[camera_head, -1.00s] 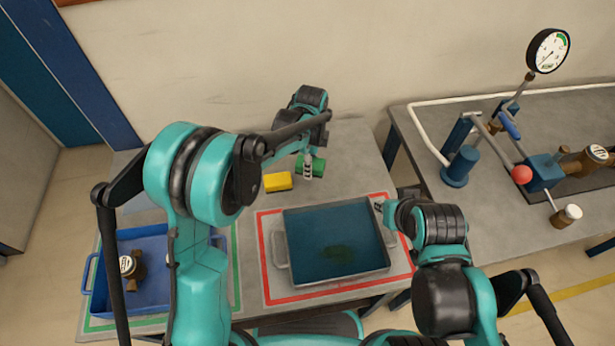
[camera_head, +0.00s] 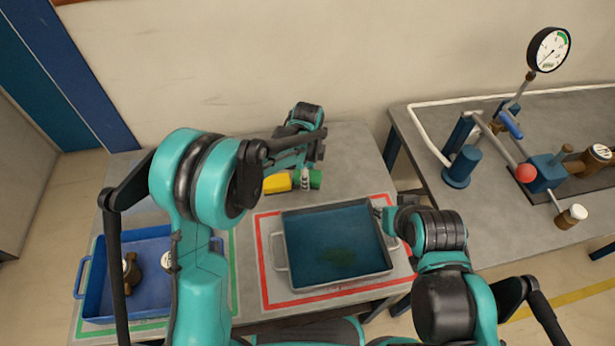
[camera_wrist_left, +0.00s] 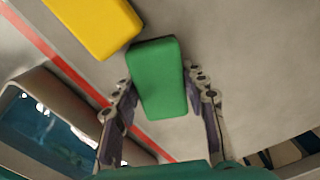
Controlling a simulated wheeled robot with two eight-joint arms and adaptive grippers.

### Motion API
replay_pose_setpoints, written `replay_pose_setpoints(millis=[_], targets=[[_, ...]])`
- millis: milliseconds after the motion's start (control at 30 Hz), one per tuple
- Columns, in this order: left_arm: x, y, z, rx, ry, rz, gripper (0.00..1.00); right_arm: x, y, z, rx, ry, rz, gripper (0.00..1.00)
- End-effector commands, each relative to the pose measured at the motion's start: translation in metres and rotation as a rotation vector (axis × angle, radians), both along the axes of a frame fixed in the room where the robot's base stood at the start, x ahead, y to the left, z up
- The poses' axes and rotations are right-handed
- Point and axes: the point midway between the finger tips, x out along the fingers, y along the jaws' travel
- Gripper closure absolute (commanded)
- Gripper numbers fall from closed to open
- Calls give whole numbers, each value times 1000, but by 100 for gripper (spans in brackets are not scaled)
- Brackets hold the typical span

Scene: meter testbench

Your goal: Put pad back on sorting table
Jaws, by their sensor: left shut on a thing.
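The green pad (camera_head: 315,179) is at the back of the sorting table (camera_head: 348,157), just right of the yellow pad (camera_head: 275,184). My left gripper (camera_head: 305,178) is shut on the green pad. In the left wrist view the green pad (camera_wrist_left: 158,78) lies between the two fingers (camera_wrist_left: 160,108), with the yellow pad (camera_wrist_left: 95,22) close beside its upper left corner. Whether the green pad touches the tabletop is hard to tell. My right gripper (camera_head: 383,207) is at the right side of the blue-floored metal tray (camera_head: 283,245); its fingers are too small to read.
The metal tray stands inside a red outline (camera_head: 263,270). A blue crate (camera_head: 82,275) with brass meters (camera_head: 133,272) stands at the left in a green outline. The test bench (camera_head: 455,225) with a gauge is at the right. The table's back right is clear.

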Motion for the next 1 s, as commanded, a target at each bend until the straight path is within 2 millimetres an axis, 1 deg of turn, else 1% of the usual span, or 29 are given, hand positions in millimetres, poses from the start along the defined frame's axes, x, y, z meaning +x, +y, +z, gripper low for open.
replay_pose_setpoints(millis=[33, 67, 100, 133, 167, 200, 233, 767, 867, 967, 1000], targets=[[-2, 0, -8, 0, 4, 0, 93, 0, 0, -4, 0, 0, 0, 74], [-3, 0, -9, 0, 5, 0, 93, 0, 0, -5, 0, 0, 0, 74], [-3, 0, -10, 0, 5, 0, 98, 0, 0, -6, 0, 0, 0, 74], [-3, 0, -11, -1, 6, 0, 98, 0, 0, -6, 0, 0, 0, 74], [-3, 0, -11, -1, 6, 0, 100, 0, 0, -6, 0, 0, 0, 74], [-3, 0, -10, -1, 7, 0, 45, 0, 0, -5, 0, 0, 0, 74], [-3, 0, -11, -1, 7, 0, 37, 0, 0, -5, 0, 0, 0, 74], [-2, -1, -7, -1, 3, 0, 37, 0, 0, -4, 0, 0, 0, 74], [-2, 0, 0, 0, 3, 0, 37, 0, 0, 2, 0, 0, 0, 74], [-2, 0, 15, 0, 3, 0, 37, 0, 0, 11, 0, 0, 0, 74], [-2, 0, 23, 0, 3, 0, 37, 0, 0, 14, 0, 0, 0, 74]])
